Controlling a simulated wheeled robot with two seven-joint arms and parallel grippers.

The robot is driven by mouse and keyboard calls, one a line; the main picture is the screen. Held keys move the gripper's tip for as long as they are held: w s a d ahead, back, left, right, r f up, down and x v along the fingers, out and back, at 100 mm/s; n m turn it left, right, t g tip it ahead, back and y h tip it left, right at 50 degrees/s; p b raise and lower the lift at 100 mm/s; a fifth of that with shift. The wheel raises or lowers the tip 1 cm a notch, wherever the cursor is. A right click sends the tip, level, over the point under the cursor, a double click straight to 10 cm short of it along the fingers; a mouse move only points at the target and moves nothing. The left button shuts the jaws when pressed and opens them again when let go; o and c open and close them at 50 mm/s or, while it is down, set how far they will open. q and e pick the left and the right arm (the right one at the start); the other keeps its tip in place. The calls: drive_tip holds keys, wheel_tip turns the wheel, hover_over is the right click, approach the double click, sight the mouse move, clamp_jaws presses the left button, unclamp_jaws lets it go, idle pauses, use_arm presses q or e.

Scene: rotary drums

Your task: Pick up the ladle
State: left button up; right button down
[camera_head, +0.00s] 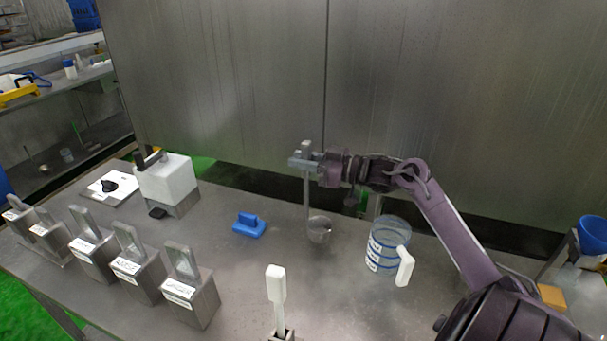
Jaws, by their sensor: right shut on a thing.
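The ladle (319,229) is a metal cup on a long upright handle. Its cup hangs at or just above the metal table (240,285); I cannot tell whether it touches. My right gripper (304,162), on the purple arm coming in from the right, is shut on the upper part of the ladle's handle. A short end of the handle sticks up above the jaws. My left gripper does not show.
A clear jug (388,245) with blue bands and a white handle stands right of the ladle. A blue object (249,225) lies to its left. Labelled metal blocks (190,290) line the left front. A white-handled tool (276,288) stands at the front. A steel wall rises behind.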

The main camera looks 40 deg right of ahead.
wheel_tip(320, 180, up, 16)
drive_tip(key=b, duration=0.2)
drive_tip(key=shift+b, duration=0.35)
